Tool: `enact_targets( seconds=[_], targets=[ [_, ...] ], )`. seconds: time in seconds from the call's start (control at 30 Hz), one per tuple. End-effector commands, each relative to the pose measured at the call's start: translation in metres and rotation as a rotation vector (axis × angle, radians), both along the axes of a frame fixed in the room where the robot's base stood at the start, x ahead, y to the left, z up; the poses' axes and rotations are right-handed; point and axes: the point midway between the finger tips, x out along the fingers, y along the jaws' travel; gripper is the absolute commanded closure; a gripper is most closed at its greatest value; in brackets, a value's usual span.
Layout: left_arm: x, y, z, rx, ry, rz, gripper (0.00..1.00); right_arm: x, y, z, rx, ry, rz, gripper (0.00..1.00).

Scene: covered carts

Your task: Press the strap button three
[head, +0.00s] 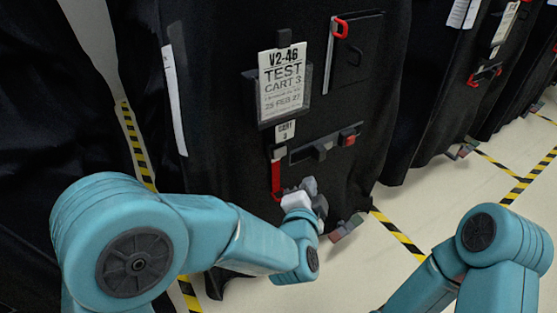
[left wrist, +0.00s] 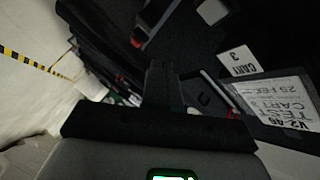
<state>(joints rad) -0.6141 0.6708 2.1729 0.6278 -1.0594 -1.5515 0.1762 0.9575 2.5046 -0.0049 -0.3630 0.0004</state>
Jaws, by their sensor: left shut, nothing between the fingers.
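A black-covered cart (head: 230,90) carries a card reading "V2-46 TEST CART 3" (head: 285,85) and a small "CART 3" tag (head: 285,131). To the right of the small tag, a dark horizontal strap (head: 302,154) bears a grey block and, at its right end, a red button (head: 348,138). My left gripper (head: 311,186) is shut and empty, below the strap and close to the cover. In the left wrist view the shut fingers (left wrist: 164,72) point toward the cover, with the small tag (left wrist: 240,62) and large card (left wrist: 285,108) at right. Contact cannot be told.
A red strap (head: 276,178) hangs left of my left gripper. A dark flap with a red loop (head: 340,28) is above the button. More covered carts (head: 440,80) stand at right. Yellow-black tape (head: 398,235) marks the pale floor.

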Motion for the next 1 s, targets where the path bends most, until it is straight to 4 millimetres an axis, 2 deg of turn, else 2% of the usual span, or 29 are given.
enact_targets(
  seconds=[0.47,1.0],
  targets=[
    [0.004,0.005,-0.001,-0.001,0.000,-0.001,1.00,0.000,0.000,-0.002,0.000,0.000,0.000,1.00],
    [0.060,0.047,0.000,0.000,-0.001,0.000,1.00,0.000,0.000,-0.008,0.000,0.000,0.000,1.00]
  ],
)
